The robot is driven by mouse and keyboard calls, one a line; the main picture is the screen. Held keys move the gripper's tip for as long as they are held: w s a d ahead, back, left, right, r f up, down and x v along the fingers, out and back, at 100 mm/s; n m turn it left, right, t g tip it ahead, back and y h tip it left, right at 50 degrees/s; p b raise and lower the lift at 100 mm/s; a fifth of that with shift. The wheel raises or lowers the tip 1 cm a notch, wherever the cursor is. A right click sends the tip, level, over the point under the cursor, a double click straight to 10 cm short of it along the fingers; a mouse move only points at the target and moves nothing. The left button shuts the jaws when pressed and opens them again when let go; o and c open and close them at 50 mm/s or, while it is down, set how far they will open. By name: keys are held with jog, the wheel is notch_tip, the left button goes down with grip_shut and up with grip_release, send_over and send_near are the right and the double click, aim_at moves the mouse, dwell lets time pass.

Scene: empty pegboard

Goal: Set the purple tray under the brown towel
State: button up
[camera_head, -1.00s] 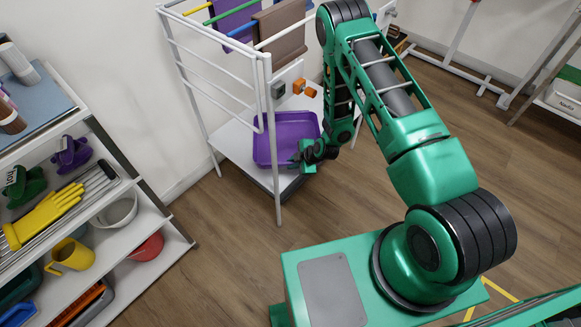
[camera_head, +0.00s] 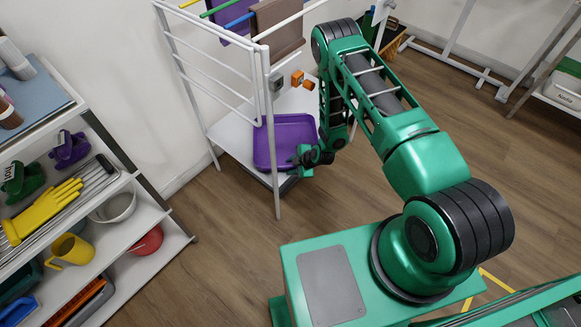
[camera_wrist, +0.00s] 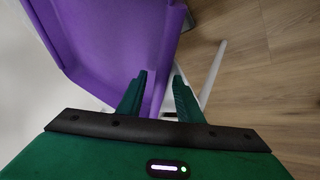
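The purple tray (camera_head: 284,138) lies on the low white shelf of the drying rack in the head view. My gripper (camera_head: 303,158) is at the tray's near right corner. In the wrist view my gripper (camera_wrist: 158,72) has its fingers apart, with the tray's wall between them. The left finger is over the tray's side and the right finger is outside it, with a gap showing. The brown towel (camera_head: 277,28) hangs from the rack's top bars, above and behind the tray.
The white drying rack (camera_head: 266,95) has upright posts close to the tray. A purple cloth (camera_head: 232,22) hangs beside the towel. Grey and orange blocks (camera_head: 297,77) sit behind the tray. A loaded shelf unit (camera_head: 150,212) stands at left. Floor between is clear.

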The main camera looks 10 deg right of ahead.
jog(key=s+d+r+m+g+h, duration=0.1)
jog(key=s+d+r+m, duration=0.4)
jog(key=r, duration=0.9)
jog(key=s+d+r+m+g+h, duration=0.1)
jog(key=s+d+r+m, duration=0.15)
jog(key=d+r, duration=0.8)
jog(key=s+d+r+m+g+h, duration=0.1)
jog(key=s+d+r+m, duration=0.25)
jog(key=r, duration=1.35)
jog(key=s+d+r+m+g, duration=0.1)
jog(key=s+r+m, duration=0.5)
jog(key=s, duration=0.7)
jog(key=s+d+r+m+g, duration=0.1)
jog(key=s+d+r+m, duration=0.2)
jog(key=s+r+m, duration=0.3)
jog(key=s+r, duration=0.5)
jog(key=s, duration=0.3)
jog(key=shift+s+d+m+g+h, duration=0.15)
jog(key=shift+d+m+g+h, duration=0.1)
jog(key=shift+m+g+h, duration=0.15)
